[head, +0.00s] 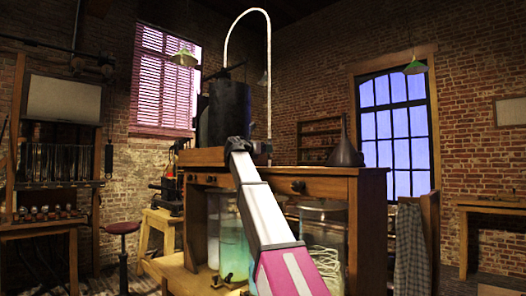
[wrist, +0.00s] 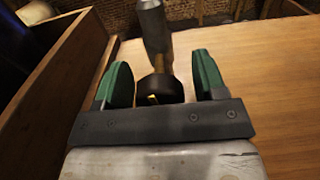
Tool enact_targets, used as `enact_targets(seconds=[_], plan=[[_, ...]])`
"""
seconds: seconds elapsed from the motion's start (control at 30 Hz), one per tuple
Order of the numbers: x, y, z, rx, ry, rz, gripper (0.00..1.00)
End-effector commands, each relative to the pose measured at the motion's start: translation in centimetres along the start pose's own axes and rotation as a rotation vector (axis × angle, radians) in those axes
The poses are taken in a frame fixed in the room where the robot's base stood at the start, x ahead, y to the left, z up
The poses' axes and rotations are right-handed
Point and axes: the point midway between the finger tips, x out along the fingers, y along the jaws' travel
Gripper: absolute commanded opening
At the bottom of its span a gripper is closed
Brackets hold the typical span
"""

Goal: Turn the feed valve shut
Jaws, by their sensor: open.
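In the wrist view my gripper (wrist: 161,62) is open, with one green-padded finger on each side. Between the fingers is a dark round fitting (wrist: 150,90) with a small brass piece on it. A grey metal stem (wrist: 154,25) rises behind it. This looks like the feed valve, though I cannot be sure. I cannot tell whether the fingers touch it. In the head view my arm reaches to the front of a black tank (head: 228,112) on a wooden bench, and the valve is hidden there.
The wooden bench (head: 325,187) has glass jars below, including a greenish one (head: 232,245). A dark funnel (head: 345,150) stands on its right end. In the wrist view a wooden board (wrist: 45,85) rises at the left, and bare wood (wrist: 265,75) lies at the right.

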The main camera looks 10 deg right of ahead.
Motion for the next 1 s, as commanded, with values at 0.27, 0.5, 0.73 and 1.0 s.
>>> enact_targets(seconds=[0.27, 0.5, 0.73, 1.0], plan=[[-0.03, 0.0, 0.0, 0.0, 0.0, 0.0, 0.16], [-0.04, 0.03, 0.0, 0.096, 0.0, 0.0, 0.16], [-0.05, 0.03, 0.0, 0.132, 0.0, 0.0, 0.16], [-0.05, 0.03, -0.01, 0.131, 0.0, 0.0, 0.64]])
